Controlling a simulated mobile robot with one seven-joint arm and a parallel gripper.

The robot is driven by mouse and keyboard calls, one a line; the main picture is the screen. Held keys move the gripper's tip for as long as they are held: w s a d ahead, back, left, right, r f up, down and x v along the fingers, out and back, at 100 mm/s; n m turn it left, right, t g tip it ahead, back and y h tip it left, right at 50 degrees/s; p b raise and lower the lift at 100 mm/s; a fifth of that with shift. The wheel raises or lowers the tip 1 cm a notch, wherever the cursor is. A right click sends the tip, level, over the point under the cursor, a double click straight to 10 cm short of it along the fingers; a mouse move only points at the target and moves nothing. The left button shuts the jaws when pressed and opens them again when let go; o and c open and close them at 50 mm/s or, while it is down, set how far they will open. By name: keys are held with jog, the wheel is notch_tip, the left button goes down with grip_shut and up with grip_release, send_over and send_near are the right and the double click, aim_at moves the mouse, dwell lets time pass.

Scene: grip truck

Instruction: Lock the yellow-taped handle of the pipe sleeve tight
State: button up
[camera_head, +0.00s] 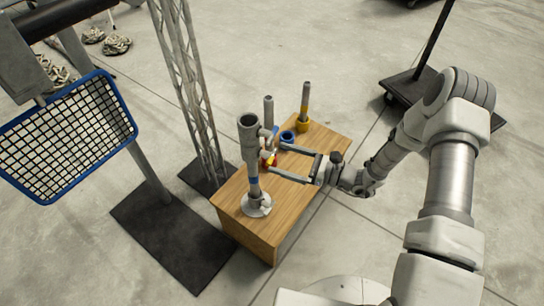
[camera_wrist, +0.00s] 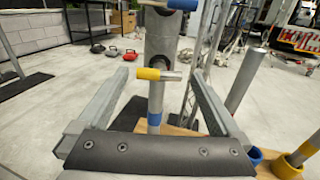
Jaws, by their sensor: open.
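The grey pipe sleeve (camera_head: 249,135) sits around an upright pipe with a round base (camera_head: 257,205) on a wooden box. In the head view only a small bit of yellow shows beside the sleeve, next to some red. My gripper (camera_head: 271,156) is open beside the sleeve. In the wrist view the yellow-taped handle lies in the gap between my two fingers (camera_wrist: 161,76), apparently touching neither. A blue-taped part (camera_wrist: 178,4) shows higher up on the sleeve.
The wooden box (camera_head: 285,210) also carries upright rods in a yellow holder (camera_head: 303,126) and a blue holder (camera_head: 288,136), right of the sleeve. A lattice truss (camera_head: 190,80) stands behind left. A blue-framed grid panel (camera_head: 70,135) hangs at the left.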

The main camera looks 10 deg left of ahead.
aim_at(274, 156)
jog(key=shift+w+a, duration=0.15)
jog(key=shift+a, duration=0.75)
jog(key=shift+w+a, duration=0.1)
jog(key=shift+a, duration=0.8)
jog(key=c, duration=1.3)
jog(key=shift+n, duration=1)
jog(key=o, duration=1.3)
jog(key=shift+d, duration=0.1)
